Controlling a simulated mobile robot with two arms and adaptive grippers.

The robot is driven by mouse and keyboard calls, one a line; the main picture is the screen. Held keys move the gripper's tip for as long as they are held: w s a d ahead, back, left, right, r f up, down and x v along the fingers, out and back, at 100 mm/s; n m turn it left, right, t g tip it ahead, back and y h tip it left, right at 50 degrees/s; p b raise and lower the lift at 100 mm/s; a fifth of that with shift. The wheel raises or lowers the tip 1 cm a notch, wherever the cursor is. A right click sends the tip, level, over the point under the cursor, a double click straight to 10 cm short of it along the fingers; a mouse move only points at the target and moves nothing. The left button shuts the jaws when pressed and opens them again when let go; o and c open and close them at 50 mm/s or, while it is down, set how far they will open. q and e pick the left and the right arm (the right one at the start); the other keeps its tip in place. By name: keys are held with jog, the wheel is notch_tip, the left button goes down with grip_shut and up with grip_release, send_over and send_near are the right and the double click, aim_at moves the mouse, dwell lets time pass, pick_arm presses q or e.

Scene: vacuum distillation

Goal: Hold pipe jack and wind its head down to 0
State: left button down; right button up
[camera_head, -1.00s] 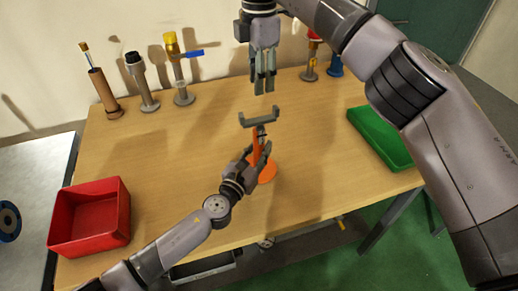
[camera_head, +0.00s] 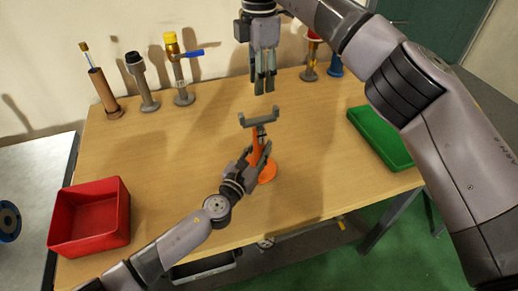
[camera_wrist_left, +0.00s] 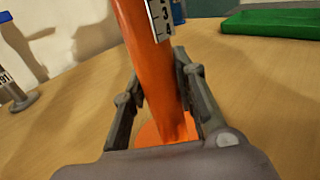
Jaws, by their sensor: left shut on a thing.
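The pipe jack stands upright on the table, with an orange body (camera_head: 257,152), a round orange base (camera_head: 267,172) and a grey forked head (camera_head: 259,117) on top. My left gripper (camera_head: 259,155) is shut on the orange body. In the left wrist view its fingers (camera_wrist_left: 158,95) lie on both sides of the orange body (camera_wrist_left: 150,60), and part of a scale with the numbers 3 and 4 (camera_wrist_left: 162,18) shows. My right gripper (camera_head: 264,84) points down above the grey head, apart from it. Its fingers look close together with a narrow gap between them.
A red bin (camera_head: 90,216) stands at the left front and a green tray (camera_head: 381,138) at the right. Several pipe fittings, one with a blue handle (camera_head: 187,54), stand along the back edge. The table around the jack is clear.

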jog(key=shift+c, duration=1.4)
jog(key=shift+s+n, duration=0.15)
jog(key=shift+n, duration=0.45)
jog(key=shift+c, duration=0.6)
jog(key=s+n+t, duration=0.1)
jog(key=n, duration=0.1)
jog(key=shift+s+a+n, duration=0.1)
jog(key=shift+s+n, duration=0.05)
jog(key=shift+n, duration=0.25)
jog(key=shift+c, duration=1.4)
jog(key=s+n+t, duration=0.1)
jog(key=s+n, duration=0.2)
jog(key=n, duration=0.1)
jog(key=s+f+n+t+y, duration=0.1)
jog(key=s+n, duration=0.3)
jog(key=s+d+n+t, duration=0.1)
jog(key=s+n, duration=0.3)
jog(key=shift+f, duration=0.3)
grip_shut()
jog(key=w+a+f, duration=0.2)
jog(key=w+f, duration=0.5)
jog(key=f, duration=0.2)
jog(key=shift+a+f+n, duration=0.2)
jog(key=shift+a+n, duration=0.05)
jog(key=shift+n, duration=0.05)
